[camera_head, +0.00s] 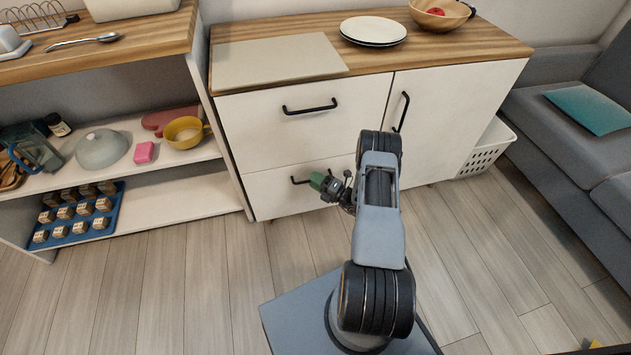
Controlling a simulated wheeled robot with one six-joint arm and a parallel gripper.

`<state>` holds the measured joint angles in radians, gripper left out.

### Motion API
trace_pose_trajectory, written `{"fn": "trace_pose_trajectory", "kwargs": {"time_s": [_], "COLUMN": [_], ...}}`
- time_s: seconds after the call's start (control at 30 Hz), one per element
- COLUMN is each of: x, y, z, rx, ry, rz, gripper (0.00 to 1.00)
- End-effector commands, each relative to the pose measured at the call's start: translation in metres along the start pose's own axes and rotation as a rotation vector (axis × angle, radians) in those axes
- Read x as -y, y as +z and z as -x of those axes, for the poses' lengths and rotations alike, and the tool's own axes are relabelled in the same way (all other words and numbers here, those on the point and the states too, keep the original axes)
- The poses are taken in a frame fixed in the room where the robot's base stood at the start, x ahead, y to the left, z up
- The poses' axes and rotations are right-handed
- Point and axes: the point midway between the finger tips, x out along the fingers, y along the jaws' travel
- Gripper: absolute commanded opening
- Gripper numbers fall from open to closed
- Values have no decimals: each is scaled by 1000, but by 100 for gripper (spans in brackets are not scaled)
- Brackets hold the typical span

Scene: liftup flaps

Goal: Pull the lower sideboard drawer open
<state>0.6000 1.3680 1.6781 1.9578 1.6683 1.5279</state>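The sideboard (430,92) is white with a wooden top. Its lower drawer (268,196) looks shut, and its front sits under the upper drawer (255,131). The lower drawer's black bar handle (296,181) shows only at its left end; my gripper and arm hide the rest. My gripper (322,183) is in front of the lower drawer, at or very near this handle. Its fingers are small and partly hidden, so I cannot tell whether they are open or touch the handle.
The upper drawer's handle (310,107) and the door's upright handle (402,111) stick out above my gripper. An open shelf (180,195) stands at left, a white basket (488,150) and grey sofa (560,130) at right.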

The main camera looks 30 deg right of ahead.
Motion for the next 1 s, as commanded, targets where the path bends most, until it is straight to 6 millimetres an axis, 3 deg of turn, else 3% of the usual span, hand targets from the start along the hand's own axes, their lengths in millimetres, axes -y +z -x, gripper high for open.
{"fn": "trace_pose_trajectory", "kwargs": {"time_s": [0.4,0.83,1.0], "x": [0,0,-4], "y": [0,-1,-4], "z": [0,2,20], "rx": [0,1,22], "ry": [0,0,-4], "rz": [0,-1,-1], "gripper": [0,0,0]}}
